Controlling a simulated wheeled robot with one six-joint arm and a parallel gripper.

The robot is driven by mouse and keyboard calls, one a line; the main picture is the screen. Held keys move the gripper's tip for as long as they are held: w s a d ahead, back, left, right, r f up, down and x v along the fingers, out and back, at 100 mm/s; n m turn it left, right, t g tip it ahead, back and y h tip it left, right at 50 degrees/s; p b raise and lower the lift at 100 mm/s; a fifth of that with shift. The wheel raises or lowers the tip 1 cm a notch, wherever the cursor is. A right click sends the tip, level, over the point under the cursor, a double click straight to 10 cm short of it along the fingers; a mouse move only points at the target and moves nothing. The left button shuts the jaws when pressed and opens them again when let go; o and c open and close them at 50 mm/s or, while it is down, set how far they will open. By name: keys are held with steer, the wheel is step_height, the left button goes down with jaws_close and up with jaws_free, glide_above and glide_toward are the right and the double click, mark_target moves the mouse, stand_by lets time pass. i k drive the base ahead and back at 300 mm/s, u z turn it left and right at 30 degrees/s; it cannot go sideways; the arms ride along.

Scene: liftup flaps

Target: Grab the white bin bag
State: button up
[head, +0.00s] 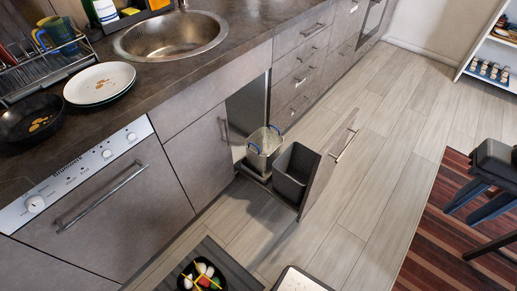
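A pull-out cabinet under the sink stands open with two bins on its frame. The rear bin (263,150) is pale grey with a light rim. Something pale and thin, possibly the white bin bag (265,137), lines its top, but it is too small to tell clearly. The front bin (294,174) is dark grey, and I see no bag in it. My gripper is not in view, so its place relative to the bins does not show.
The cabinet's door front (329,168) juts over the wood floor (345,215). A black bowl (203,275) with white and coloured items sits low in front. A striped rug (440,240) and dark chair (490,165) are at right. The floor between is clear.

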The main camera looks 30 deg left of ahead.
mark_target(264, 145)
steer(key=u, duration=0.75)
steer(key=i, duration=0.95)
steer(key=u, duration=0.85)
